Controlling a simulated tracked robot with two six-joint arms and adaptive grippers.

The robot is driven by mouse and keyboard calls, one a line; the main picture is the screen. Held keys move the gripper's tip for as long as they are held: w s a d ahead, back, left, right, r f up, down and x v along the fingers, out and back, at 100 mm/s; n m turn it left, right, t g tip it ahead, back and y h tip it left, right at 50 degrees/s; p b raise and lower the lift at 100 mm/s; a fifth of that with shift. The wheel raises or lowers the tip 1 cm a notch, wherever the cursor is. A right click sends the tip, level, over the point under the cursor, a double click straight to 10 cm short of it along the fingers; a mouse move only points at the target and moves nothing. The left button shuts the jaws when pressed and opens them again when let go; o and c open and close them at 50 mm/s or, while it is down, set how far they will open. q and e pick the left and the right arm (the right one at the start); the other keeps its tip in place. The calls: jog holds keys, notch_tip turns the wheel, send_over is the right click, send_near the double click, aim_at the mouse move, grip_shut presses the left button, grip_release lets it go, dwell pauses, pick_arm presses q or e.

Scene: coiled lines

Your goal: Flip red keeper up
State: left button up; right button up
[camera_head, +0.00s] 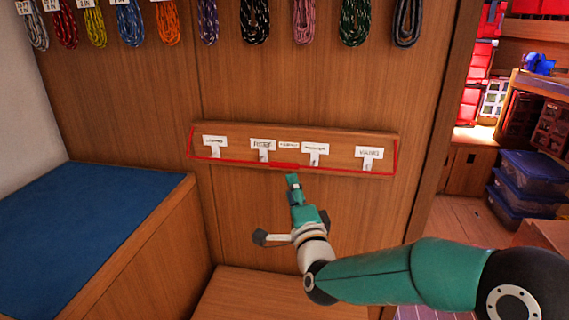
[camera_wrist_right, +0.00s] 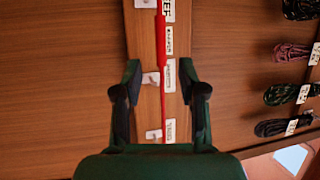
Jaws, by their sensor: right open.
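The red keeper (camera_head: 345,172) is a thin red bar with bent side arms. It runs along the lower edge of a wooden hook board (camera_head: 345,137), across the white hooks, with a thicker part near its middle. My right gripper (camera_head: 293,180) is just below that thicker part. In the right wrist view the right gripper (camera_wrist_right: 160,95) is open, and the keeper (camera_wrist_right: 161,40) passes between the fingers in the picture. I cannot tell whether they touch it. My left gripper is not in view.
Small white labels (camera_head: 263,145) sit on the board above the hooks. Coiled lines (camera_head: 255,22) hang in a row higher up. A blue-topped bench (camera_head: 85,225) stands at left, and a wooden ledge (camera_head: 250,297) lies below. Blue bins (camera_head: 530,170) are stacked at right.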

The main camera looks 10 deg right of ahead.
aim_at(284, 166)
jog(key=w, duration=0.3)
jog(key=w+r+p, duration=0.1)
jog(key=w, duration=0.5)
jog(key=shift+w+r, duration=0.1)
jog(key=shift+r, duration=0.25)
grip_shut()
jog(key=shift+f, duration=0.1)
